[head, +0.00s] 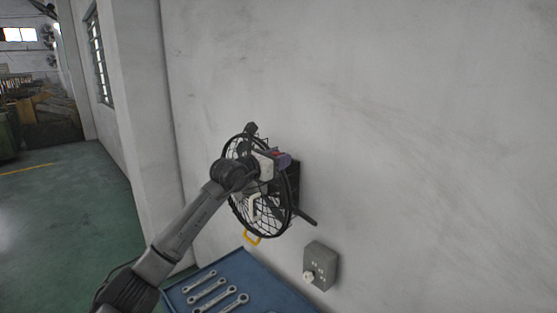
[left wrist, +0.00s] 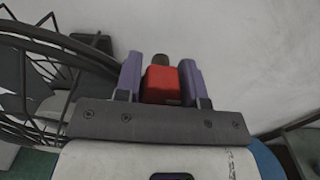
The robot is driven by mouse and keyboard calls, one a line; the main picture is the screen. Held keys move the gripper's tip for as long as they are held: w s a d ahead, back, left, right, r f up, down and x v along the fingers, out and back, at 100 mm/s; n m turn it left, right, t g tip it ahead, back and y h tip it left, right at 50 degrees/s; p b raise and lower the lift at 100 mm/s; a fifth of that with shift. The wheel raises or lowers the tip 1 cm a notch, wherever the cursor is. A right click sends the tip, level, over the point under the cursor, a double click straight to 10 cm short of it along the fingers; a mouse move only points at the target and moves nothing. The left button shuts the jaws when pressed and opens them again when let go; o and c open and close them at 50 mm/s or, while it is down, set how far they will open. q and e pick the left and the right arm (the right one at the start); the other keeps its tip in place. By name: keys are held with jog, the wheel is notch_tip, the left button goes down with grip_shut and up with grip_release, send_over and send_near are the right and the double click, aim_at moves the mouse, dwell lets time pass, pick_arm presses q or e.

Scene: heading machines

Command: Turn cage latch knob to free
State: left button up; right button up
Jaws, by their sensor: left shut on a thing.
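A black wire fan cage (head: 289,208) is mounted on the wall, and its curved bars also show at the left of the left wrist view (left wrist: 45,45). A red latch knob (left wrist: 162,84) sits at the cage's edge, with a small dark brown end beyond it. My left gripper (head: 284,158) is at the upper right of the cage. In the left wrist view its two purple fingers (left wrist: 162,78) are shut on the red knob, one on each side. The arm and wrist hide part of the cage in the head view. My right gripper is not in view.
A grey control box (head: 328,258) with a pale dial is on the wall at lower right. A yellow handle (head: 251,238) shows below the cage. A blue bench top (head: 270,288) carries several wrenches. Green floor is open at left.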

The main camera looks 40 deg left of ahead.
pick_arm(q)
jog(key=o, duration=0.9)
jog(key=shift+s+a+f+b, duration=0.1)
jog(key=shift+s+b, duration=0.2)
jog(key=shift+s, duration=0.2)
jog(key=s+b, duration=0.1)
jog(key=s, duration=0.3)
jog(key=s+a+b, duration=0.1)
jog(key=s+b, duration=0.1)
jog(key=s, duration=0.2)
jog(key=s+a+b, duration=0.1)
jog(key=s, duration=0.3)
jog(key=shift+s+b, duration=0.3)
jog(key=shift+b, duration=0.05)
